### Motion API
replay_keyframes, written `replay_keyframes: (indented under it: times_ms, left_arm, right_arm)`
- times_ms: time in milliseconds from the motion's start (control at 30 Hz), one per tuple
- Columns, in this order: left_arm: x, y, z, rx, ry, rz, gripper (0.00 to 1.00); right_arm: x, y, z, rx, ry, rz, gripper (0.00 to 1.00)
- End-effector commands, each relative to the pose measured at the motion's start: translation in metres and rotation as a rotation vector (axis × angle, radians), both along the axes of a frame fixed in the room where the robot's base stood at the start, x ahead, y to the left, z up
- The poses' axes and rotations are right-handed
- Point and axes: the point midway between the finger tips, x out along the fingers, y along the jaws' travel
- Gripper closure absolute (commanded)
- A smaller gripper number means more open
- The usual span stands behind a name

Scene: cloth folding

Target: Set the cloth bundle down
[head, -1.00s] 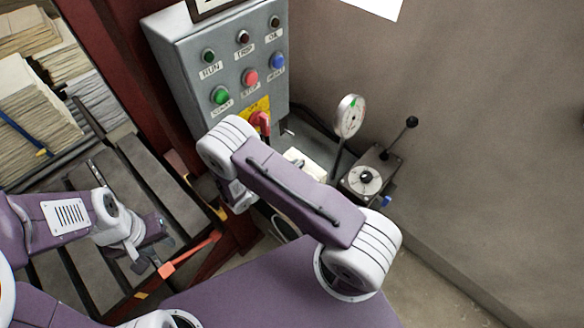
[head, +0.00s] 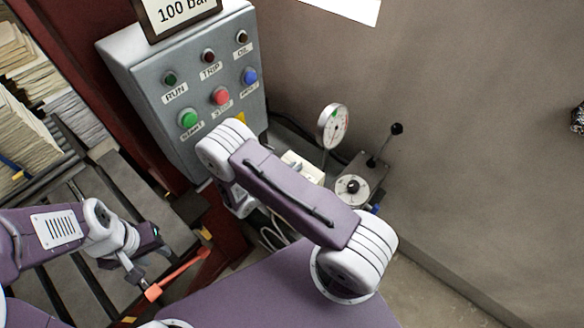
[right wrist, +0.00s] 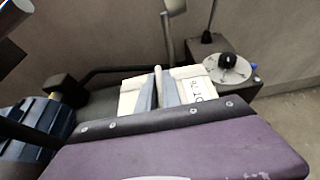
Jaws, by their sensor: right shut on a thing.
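A cream bundle (right wrist: 197,86) with dark printed marks shows in the right wrist view; I take it to be the cloth bundle. My right gripper (right wrist: 162,90) is shut on it, with cream showing on both sides of the grey fingers. A cream patch of it (head: 304,167) also shows in the head view just past my right forearm, which hides that gripper there. Whether the bundle touches the surface below cannot be told. My left gripper (head: 150,252) is at the lower left, above dark slats; its finger gap is unclear.
A grey control panel (head: 187,85) with coloured buttons stands behind my right arm. A dial gauge (head: 333,127) and a round-topped unit with a lever (head: 354,187) stand right of the bundle. Paper-like stacks (head: 68,115) are at left.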

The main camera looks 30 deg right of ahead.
Motion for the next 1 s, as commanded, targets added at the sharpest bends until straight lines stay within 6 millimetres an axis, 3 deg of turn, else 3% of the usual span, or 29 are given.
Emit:
replay_keyframes:
  times_ms: [200,600,633,700,1000]
  left_arm:
    - [0.0,0.0,-0.017,0.0,0.001,0.0,0.64]
    - [0.0,0.0,-0.019,0.0,0.0,0.0,0.64]
    - [0.0,0.0,-0.018,0.0,0.0,0.0,0.64]
    - [0.0,0.0,-0.018,0.0,0.0,0.0,0.64]
    - [0.0,0.0,-0.016,0.0,0.0,0.0,0.64]
  right_arm:
    - [-0.002,-0.006,-0.022,-0.004,-0.003,0.006,1.0]
    - [-0.002,-0.007,-0.024,-0.004,-0.004,0.008,1.0]
    - [-0.002,-0.006,-0.025,0.0,-0.001,0.007,0.83]
    - [-0.002,-0.006,-0.024,0.0,-0.001,0.007,0.69]
    - [-0.002,-0.006,-0.022,0.0,-0.001,0.007,0.69]
